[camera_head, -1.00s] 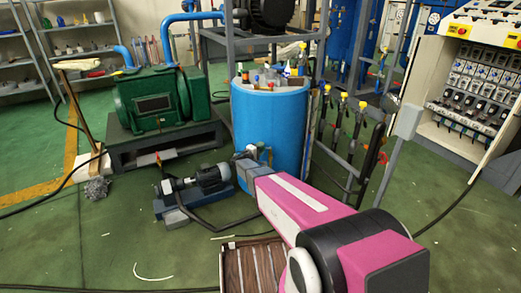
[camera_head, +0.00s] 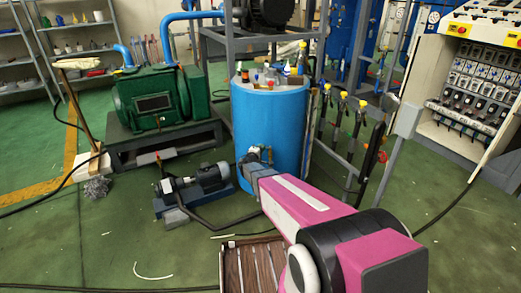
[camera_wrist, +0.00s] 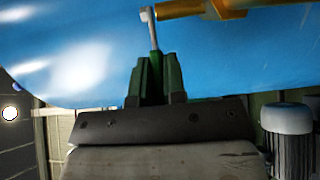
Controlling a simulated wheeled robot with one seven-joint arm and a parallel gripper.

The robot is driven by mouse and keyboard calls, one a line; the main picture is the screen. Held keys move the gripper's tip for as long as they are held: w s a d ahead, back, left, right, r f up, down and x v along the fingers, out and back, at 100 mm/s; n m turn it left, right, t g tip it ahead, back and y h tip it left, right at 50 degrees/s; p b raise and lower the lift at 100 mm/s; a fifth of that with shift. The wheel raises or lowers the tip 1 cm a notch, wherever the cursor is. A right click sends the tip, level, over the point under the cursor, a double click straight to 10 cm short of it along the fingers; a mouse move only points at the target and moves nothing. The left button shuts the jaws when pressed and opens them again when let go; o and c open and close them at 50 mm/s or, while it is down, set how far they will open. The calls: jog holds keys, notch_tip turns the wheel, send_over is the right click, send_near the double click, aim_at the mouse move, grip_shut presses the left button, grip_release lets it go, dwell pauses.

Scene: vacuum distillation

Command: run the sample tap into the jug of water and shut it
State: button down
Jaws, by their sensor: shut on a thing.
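The blue drum (camera_head: 268,125) stands in the middle of the head view, and its curved wall (camera_wrist: 80,55) fills the top of the wrist view. A brass tap (camera_wrist: 195,9) sticks out from it at the upper right of the wrist view. A thin pale lever (camera_wrist: 152,32) with a white end lies beside the brass part. My gripper (camera_wrist: 155,70), with green fingers, is shut on this lever. In the head view my gripper (camera_head: 250,162) is low at the drum's front, its tips small and partly hidden. I cannot make out the jug, or any water flowing.
Several small bottles (camera_head: 270,76) stand on the drum's top. A small grey motor pump (camera_head: 200,182) sits on the floor left of my gripper and also shows in the wrist view (camera_wrist: 289,140). A slatted wooden crate (camera_head: 240,262) lies in front. Metal frames stand at the right.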

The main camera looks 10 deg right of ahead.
jog(key=c, duration=1.2)
grip_release()
jog(key=v, duration=1)
jog(key=shift+s+a, duration=0.3)
